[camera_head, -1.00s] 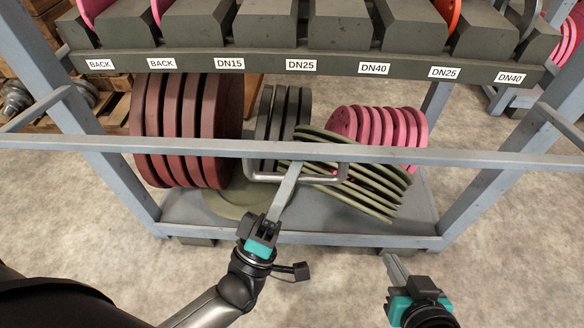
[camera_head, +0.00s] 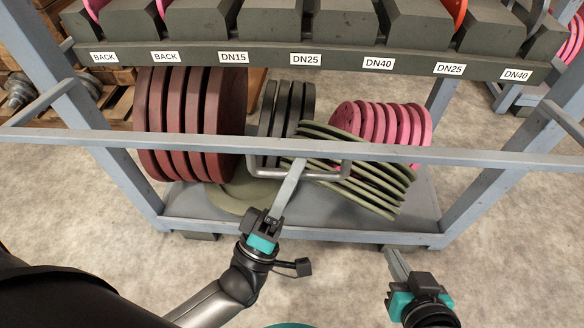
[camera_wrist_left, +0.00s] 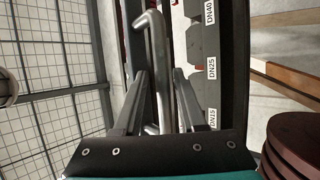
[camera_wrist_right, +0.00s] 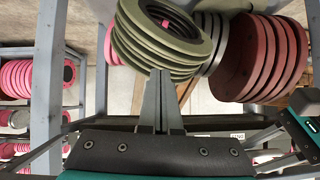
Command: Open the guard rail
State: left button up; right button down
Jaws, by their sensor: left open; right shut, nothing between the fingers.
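The guard rail (camera_head: 200,145) is a blue-grey bar across the front of the rack, level in the head view. A grey metal handle (camera_head: 335,176), a bent round bar, hangs on its front near the middle. My left gripper (camera_head: 292,168) is at the handle; in the left wrist view its two open fingers (camera_wrist_left: 158,85) stand on either side of the handle's bar (camera_wrist_left: 157,50), with gaps visible. My right gripper (camera_head: 392,256) is shut and empty, low in front of the rack's right side. Its closed fingers also show in the right wrist view (camera_wrist_right: 160,80).
Behind the rail, dark red discs (camera_head: 180,120), grey discs (camera_head: 285,108), leaning olive discs (camera_head: 350,170) and pink discs (camera_head: 380,122) stand on the lower shelf (camera_head: 300,218). A labelled beam (camera_head: 340,62) runs above. Rack posts stand at both sides. Floor in front is clear.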

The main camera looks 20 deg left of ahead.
pick_arm(q)
jog(key=v, duration=1.5)
jog(key=shift+f, duration=0.1)
